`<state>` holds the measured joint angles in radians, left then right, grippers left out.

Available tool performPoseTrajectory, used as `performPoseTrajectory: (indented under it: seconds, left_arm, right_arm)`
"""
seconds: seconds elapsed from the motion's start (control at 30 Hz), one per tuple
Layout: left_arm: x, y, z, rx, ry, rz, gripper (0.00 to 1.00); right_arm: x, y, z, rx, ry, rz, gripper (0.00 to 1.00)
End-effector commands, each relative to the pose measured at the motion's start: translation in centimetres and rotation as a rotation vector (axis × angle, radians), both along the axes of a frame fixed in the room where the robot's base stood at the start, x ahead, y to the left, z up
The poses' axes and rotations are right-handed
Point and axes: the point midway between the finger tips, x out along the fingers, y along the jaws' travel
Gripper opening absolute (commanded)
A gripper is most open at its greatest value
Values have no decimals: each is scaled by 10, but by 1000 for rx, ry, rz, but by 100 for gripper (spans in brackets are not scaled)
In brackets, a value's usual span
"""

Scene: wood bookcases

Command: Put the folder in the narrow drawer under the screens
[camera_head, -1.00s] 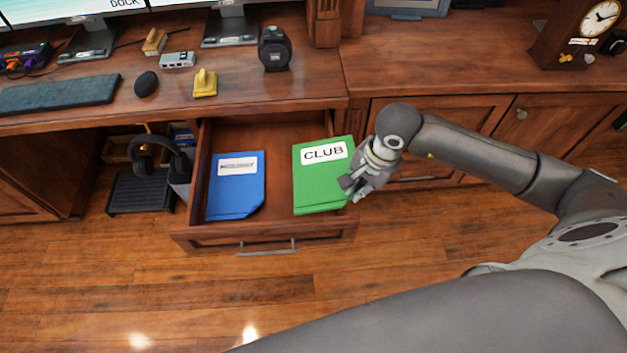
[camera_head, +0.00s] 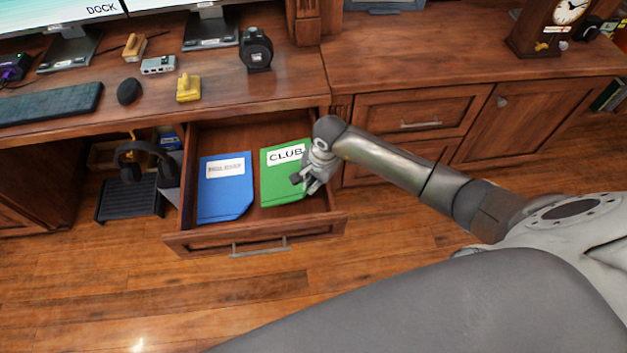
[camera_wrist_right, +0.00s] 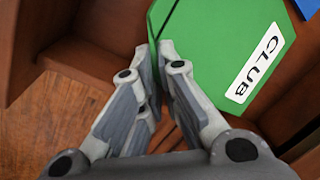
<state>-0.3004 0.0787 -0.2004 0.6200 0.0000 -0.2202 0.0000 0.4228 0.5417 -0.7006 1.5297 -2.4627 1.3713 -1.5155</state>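A green folder (camera_head: 279,180) labelled CLUB is at the right side of the open narrow drawer (camera_head: 262,237) under the desk top. It appears within the drawer walls, beside a blue folder (camera_head: 223,190) that lies in the drawer's left part. My right gripper (camera_head: 303,184) is at the green folder's right edge. In the right wrist view, the fingers (camera_wrist_right: 160,68) are closed together on the edge of the green folder (camera_wrist_right: 205,45). I cannot tell whether the folder touches the drawer floor. My left gripper is not in view.
Screens (camera_head: 60,15), a keyboard (camera_head: 50,104), a mouse (camera_head: 129,91) and a yellow stapler-like object (camera_head: 188,88) are on the desk. Headphones (camera_head: 140,150) hang left of the drawer. Closed cabinet doors stand to the right. The floor in front is clear.

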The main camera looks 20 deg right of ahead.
Motion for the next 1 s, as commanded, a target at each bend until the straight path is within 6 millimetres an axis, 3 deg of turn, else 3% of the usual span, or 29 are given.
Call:
performPoseTrajectory:
  seconds: [0.43, 0.53, 0.87, 1.0]
  left_arm:
    - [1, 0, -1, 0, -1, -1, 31]
    - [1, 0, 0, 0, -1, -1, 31]
    - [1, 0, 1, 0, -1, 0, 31]
    - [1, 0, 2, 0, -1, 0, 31]
  right_arm:
    - [1, -1, -10, 0, -4, 0, 0]
    - [1, 0, -9, 0, -4, 0, 14]
    - [1, 0, -8, 1, -3, 0, 14]
    - [1, -2, 2, 0, -6, 0, 14]
